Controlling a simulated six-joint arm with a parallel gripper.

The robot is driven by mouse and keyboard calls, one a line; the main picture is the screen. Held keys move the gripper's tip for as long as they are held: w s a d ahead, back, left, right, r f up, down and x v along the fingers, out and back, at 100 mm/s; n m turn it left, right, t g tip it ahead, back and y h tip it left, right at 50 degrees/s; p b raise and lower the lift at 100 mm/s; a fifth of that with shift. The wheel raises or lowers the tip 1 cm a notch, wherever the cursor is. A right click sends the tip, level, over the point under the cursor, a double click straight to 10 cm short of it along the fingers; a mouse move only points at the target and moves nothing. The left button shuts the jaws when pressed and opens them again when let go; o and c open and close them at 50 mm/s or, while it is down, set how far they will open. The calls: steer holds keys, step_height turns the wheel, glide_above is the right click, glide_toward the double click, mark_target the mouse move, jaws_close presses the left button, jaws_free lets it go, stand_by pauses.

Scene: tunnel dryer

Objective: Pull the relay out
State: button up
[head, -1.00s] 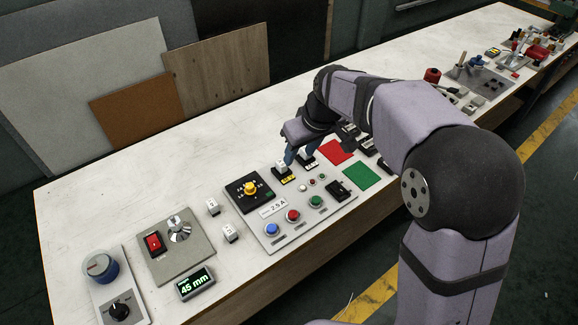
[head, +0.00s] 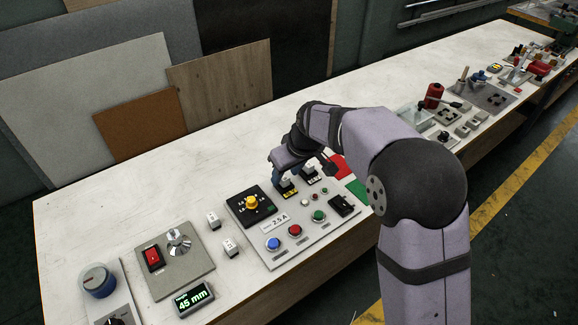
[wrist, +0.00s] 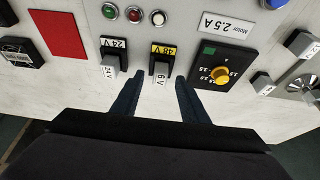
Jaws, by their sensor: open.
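The relay (wrist: 160,70) is a small grey block with a white label that seems to read 6 V. It sits in the socket with the yellow 48 V plate (wrist: 163,50) on the control panel. In the head view the same relay (head: 287,184) shows beside my fingers. A second relay (wrist: 110,67), marked 24 V, sits in the 24 V socket to its left in the wrist view. My gripper (wrist: 157,80) is open, its dark blue fingertips apart, with the relay in line with the gap between them. I cannot tell whether they touch it.
Two loose relay-like blocks, one upper (head: 213,221) and one lower (head: 231,248), lie left of the panel.

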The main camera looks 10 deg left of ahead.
mark_target(285, 178)
steer(key=shift+x, duration=0.75)
jaws_close()
steer(key=shift+r+p, duration=1)
steer(key=shift+r, duration=0.15)
stand_by(1.1)
steer(key=shift+r+p, duration=2.1)
steer(key=shift+r, duration=0.55)
